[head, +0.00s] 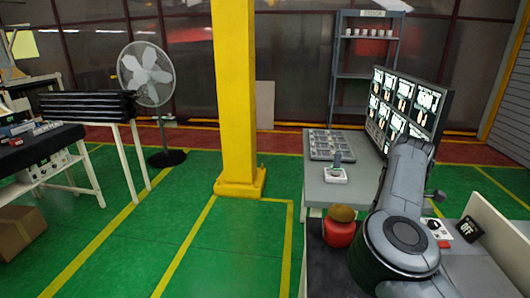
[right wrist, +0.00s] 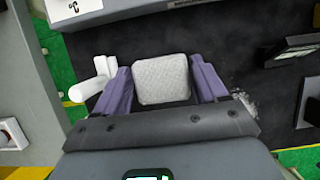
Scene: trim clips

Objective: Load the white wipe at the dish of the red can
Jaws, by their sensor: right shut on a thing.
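The white wipe (right wrist: 162,80), a quilted pad, shows between the two purple fingers of my right gripper (right wrist: 161,75) in the right wrist view. My right gripper is shut on it, over a dark surface. The red can (head: 339,234) stands near the front of the dark bench in the head view, with a brown rounded top (head: 343,213). My right arm is just right of the can and hides part of the bench. The wipe and right fingers cannot be made out in the head view. My left gripper is in neither view.
A white piece (right wrist: 90,88) lies close to the left finger in the right wrist view. A small white dish (head: 335,178) and a grey compartment tray (head: 328,145) sit on the grey table behind the can. A screen panel (head: 408,105) stands right. A yellow column (head: 236,95) stands left.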

